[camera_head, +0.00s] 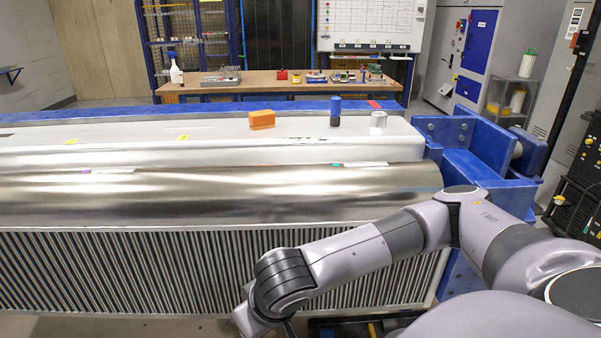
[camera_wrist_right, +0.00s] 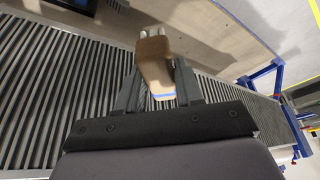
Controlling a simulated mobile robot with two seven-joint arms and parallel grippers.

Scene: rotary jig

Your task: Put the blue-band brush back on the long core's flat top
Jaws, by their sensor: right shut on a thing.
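The blue-band brush (camera_wrist_right: 154,65) shows in the right wrist view as a wooden block with a blue band near its lower end and pale ends at the top. My right gripper (camera_wrist_right: 158,80) is shut on it, with one dark finger on each side. In the head view my right arm reaches down in front of the long core, and its gripper and the brush are out of sight below the frame. The long core (camera_head: 215,132) lies across the head view, with a pale flat top, a shiny rounded front edge and a ribbed front face. My left gripper is in neither view.
On the flat top stand an orange block (camera_head: 262,120), a blue-capped dark cylinder (camera_head: 335,112) and a silver cylinder (camera_head: 379,121). The flat top's left part is mostly clear, with small yellow tags (camera_head: 183,137). A blue frame (camera_head: 465,160) bounds the right end.

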